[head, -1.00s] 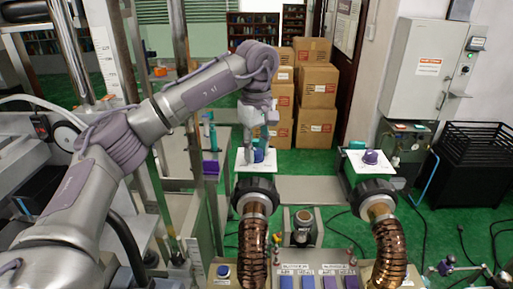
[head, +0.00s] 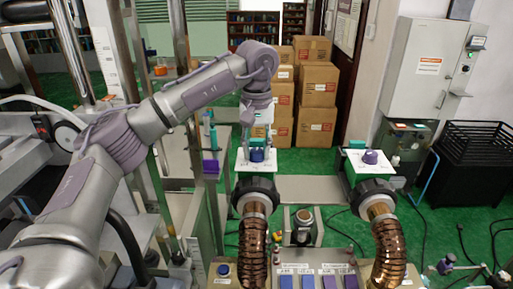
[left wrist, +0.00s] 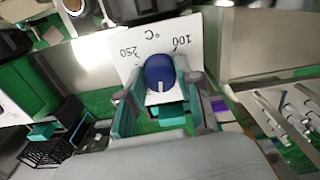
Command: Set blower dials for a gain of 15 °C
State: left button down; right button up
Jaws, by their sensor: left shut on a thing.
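The left blower's blue dial (head: 257,155) stands on a white plate (head: 243,168) above its black-collared copper hose. My left gripper (head: 258,146) reaches it from above and is shut on it. In the left wrist view the dial (left wrist: 160,72) sits between the two fingers, with a pale pointer line on its face. My right gripper is out of view.
Two ribbed copper hoses (head: 254,250) (head: 386,250) rise in front of the dials. A panel with several blue and purple labelled switches (head: 307,283) lies between them. Cardboard boxes (head: 313,90) and a grey cabinet (head: 425,80) stand behind. A metal post stands left of the gripper.

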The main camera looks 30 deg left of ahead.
aim_at(257, 150)
pick_arm(q)
jog(key=shift+r, duration=0.1)
dwell(0.4)
jog(key=c, duration=0.8)
grip_release()
jog(key=shift+o, duration=0.2)
notch_tip(257, 150, up, 12)
